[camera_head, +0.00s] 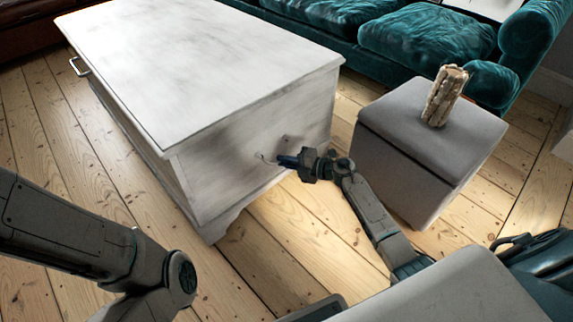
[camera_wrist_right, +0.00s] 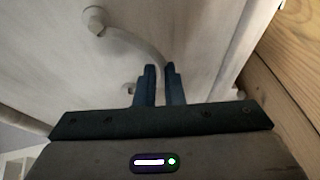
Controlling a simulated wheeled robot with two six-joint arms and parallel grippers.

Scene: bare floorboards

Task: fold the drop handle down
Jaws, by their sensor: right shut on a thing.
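The white-washed wooden chest (camera_head: 205,65) stands at the left and middle of the head view. A pale drop handle (camera_head: 262,156) is on its near right end face. In the right wrist view the handle (camera_wrist_right: 138,42) curves from a round mount (camera_wrist_right: 95,20) on the panel to between my fingers. Part of it is hidden by the fingers. My right gripper (camera_head: 283,160) is at that end face, its dark fingers (camera_wrist_right: 159,72) shut on the handle bar. I cannot tell the handle's exact angle. My left arm enters from the left; its gripper is out of view.
Another handle (camera_head: 79,66) is on the chest's far left end. A grey upholstered block (camera_head: 440,130) with a rough pale object (camera_head: 445,95) on top stands to the right of my right arm. A teal sofa (camera_head: 420,40) is behind. Bare floorboards (camera_head: 300,225) lie between chest and block.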

